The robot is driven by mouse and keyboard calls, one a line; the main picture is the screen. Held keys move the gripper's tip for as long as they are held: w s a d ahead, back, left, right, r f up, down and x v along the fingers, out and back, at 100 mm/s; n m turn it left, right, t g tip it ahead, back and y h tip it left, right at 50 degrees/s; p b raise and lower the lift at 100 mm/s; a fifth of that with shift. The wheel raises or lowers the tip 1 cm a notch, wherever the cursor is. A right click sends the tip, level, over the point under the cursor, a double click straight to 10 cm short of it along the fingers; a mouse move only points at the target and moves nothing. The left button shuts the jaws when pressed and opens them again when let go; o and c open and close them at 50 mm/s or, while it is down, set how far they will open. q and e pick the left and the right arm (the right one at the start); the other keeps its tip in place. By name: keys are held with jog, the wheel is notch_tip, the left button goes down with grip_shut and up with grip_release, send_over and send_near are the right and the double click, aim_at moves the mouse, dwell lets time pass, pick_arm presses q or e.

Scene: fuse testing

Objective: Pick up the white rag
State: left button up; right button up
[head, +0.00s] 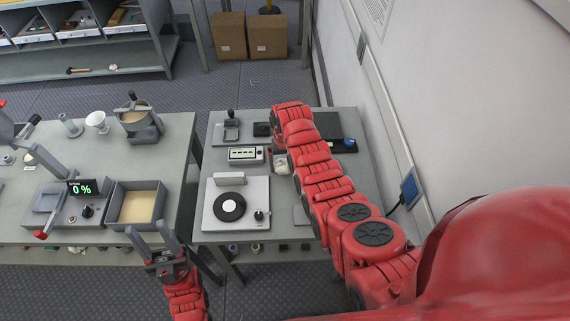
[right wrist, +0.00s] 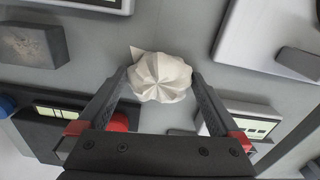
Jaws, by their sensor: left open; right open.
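The white rag (right wrist: 160,78) is a crumpled white bundle on the grey table top in the right wrist view. In the head view it shows as a small pale patch (head: 281,165) beside my right arm, partly covered by it. My right gripper (right wrist: 160,88) is open, with its two fingers on either side of the rag; I cannot tell whether they touch it. In the head view my right gripper is mostly hidden by its own arm.
On the right table (head: 205,242), a tester with a green display (head: 246,154) stands close left of the rag. A white device with a black disc (head: 230,207) sits nearer the front. The left table carries a scale (head: 82,189) and a tray (head: 137,206). A wall bounds the right.

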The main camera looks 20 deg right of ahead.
jog(key=shift+c, duration=0.2)
jog(key=c, duration=1)
